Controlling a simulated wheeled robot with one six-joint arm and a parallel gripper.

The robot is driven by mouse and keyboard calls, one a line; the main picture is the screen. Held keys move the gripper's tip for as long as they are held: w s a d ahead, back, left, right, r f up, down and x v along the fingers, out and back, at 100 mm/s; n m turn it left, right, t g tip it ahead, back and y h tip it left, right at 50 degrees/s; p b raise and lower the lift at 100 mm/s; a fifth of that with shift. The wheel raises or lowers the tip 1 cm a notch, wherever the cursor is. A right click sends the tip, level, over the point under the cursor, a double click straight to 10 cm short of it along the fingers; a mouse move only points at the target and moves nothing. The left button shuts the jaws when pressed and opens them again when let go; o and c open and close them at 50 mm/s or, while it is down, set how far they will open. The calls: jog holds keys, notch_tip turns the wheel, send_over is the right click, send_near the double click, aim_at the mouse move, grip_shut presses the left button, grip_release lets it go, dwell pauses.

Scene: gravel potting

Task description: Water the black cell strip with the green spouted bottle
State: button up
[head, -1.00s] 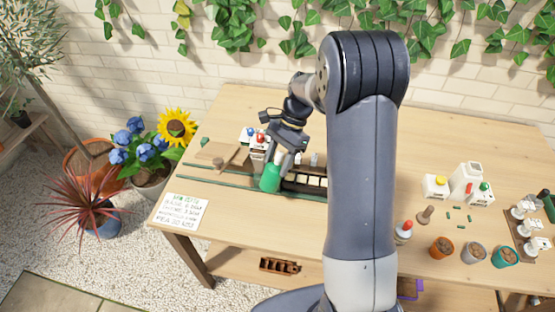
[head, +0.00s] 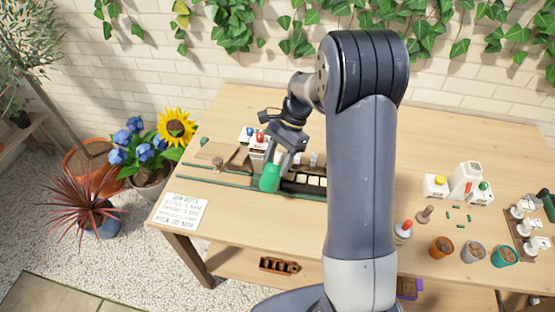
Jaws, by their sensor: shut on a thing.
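My gripper (head: 281,157) is shut on the green spouted bottle (head: 270,179) over the left part of the table. The bottle is tilted, and its spout is hidden by the gripper. A dark strip with pale cells (head: 312,181) lies just right of the bottle, and my arm hides its right end. I take it for the black cell strip. I cannot tell whether the bottle touches it or whether water is flowing.
White bottles with coloured caps (head: 256,138) stand behind the gripper. A written sheet (head: 180,212) lies at the table's left corner. Several small pots (head: 473,252) and white containers (head: 465,180) stand on the right. The front left tabletop is mostly clear.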

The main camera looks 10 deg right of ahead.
dwell(0.3)
jog(key=d+b, duration=0.1)
jog(key=s+d+b, duration=0.1)
jog(key=d, duration=0.1)
jog(key=shift+s+d, duration=0.2)
dwell(1.5)
